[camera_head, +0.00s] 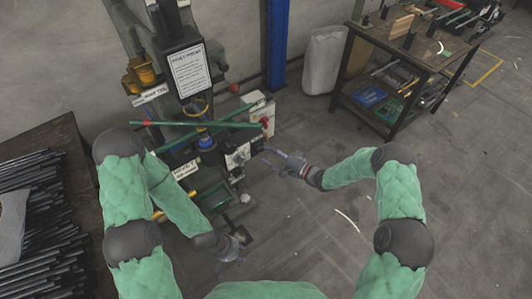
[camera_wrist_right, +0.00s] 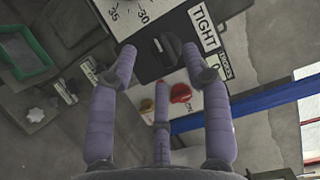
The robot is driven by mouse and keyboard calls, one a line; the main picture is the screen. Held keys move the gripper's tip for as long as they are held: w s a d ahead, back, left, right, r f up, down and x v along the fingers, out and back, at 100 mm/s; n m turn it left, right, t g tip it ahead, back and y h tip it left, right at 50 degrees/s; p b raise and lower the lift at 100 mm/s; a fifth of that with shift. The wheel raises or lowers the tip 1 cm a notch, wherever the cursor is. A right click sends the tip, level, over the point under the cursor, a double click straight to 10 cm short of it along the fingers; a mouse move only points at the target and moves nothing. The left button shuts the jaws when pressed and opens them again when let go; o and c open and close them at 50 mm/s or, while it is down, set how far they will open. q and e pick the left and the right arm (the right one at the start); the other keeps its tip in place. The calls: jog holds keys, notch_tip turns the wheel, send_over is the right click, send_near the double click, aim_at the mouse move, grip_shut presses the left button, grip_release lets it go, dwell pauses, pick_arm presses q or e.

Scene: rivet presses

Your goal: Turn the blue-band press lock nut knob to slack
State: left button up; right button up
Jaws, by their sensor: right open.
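The press (camera_head: 190,75) stands against the wall in the head view, with a blue band (camera_head: 206,142) low on its head. A dark box with a dial (camera_head: 238,155) sits at the press's right side. In the right wrist view a black knob (camera_wrist_right: 171,46) shows on the dark box, beside a "TIGHT" label (camera_wrist_right: 203,27) and the numbers 35 and 30. My right gripper (camera_head: 274,160) is just right of the box. In its wrist view (camera_wrist_right: 159,55) the fingers are spread, empty, around the knob's picture position; contact is unclear. My left gripper (camera_head: 236,245) is low before the press, its fingers too small to judge.
Green bars (camera_head: 205,125) cross the press front. A white box with a red button (camera_head: 262,118) stands behind the dial; its red knob (camera_wrist_right: 180,92) shows in the wrist view. Black rods (camera_head: 40,210) fill the left table. Floor at right is clear before a workbench (camera_head: 400,45).

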jog(key=v, duration=1)
jog(key=shift+a, duration=0.1)
jog(key=s+f+g+h, duration=0.2)
jog(key=s+f+h, duration=0.65)
jog(key=f, duration=0.45)
jog(key=s+f+n+g+h, duration=0.1)
jog(key=s+n+g, duration=0.1)
jog(key=s, duration=0.7)
jog(key=s+f+n+g+h, duration=0.1)
jog(key=s+g, duration=0.3)
jog(key=s, duration=0.6)
jog(key=shift+a+f+n+g+h, duration=0.25)
jog(key=shift+f+n+g+h, duration=0.15)
jog(key=shift+h, duration=0.05)
